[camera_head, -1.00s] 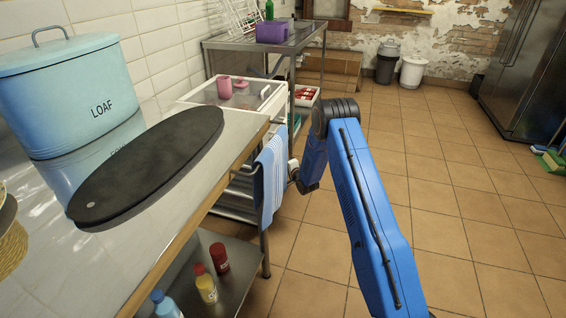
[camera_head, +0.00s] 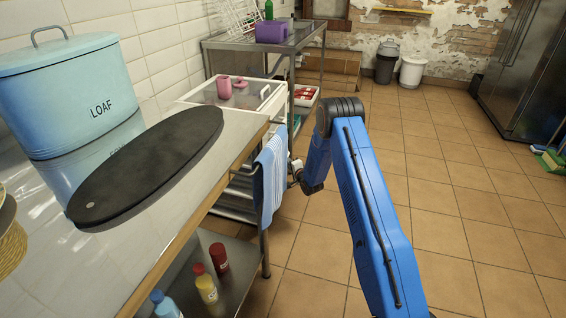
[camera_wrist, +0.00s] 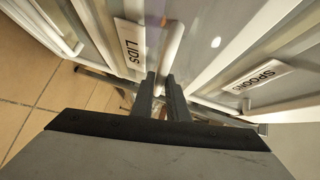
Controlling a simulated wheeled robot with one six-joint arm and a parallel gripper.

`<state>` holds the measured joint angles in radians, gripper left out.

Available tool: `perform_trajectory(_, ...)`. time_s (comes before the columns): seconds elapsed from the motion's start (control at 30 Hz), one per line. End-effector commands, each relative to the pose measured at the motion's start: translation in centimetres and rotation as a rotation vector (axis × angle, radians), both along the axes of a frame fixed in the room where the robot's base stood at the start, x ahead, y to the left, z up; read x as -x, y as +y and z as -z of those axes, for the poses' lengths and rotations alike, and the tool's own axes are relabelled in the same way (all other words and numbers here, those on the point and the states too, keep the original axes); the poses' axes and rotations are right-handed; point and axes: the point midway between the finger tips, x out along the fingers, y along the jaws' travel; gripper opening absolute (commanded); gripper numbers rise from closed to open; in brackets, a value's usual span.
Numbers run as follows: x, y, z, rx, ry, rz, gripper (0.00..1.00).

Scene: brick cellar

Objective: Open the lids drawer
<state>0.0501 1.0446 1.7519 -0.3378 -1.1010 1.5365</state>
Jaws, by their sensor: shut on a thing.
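The lids drawer (camera_wrist: 108,28) shows in the wrist view with a white front and a "LIDS" label (camera_wrist: 131,45). Its pale bar handle (camera_wrist: 172,42) runs beside the label. My gripper (camera_wrist: 163,80) is shut on this handle, with its two dark fingers at the handle's near end. In the head view my gripper (camera_head: 293,172) is small, beside the white drawer unit (camera_head: 277,106), and partly hidden by the striped towel. How far the lids drawer stands out cannot be told.
A drawer labelled "SPOONS" (camera_wrist: 262,75) is beside the lids drawer. A blue striped towel (camera_head: 270,180) hangs from the counter (camera_head: 205,190) close to my gripper.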

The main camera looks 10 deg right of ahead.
Motion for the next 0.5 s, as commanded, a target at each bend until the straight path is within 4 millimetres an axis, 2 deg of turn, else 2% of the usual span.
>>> perform_trajectory(0.03,0.5,-1.1,0.2,0.000,0.003,0.006,0.00)
perform_trajectory(0.5,5.0,-8.8,0.2,-0.002,0.005,0.008,0.00)
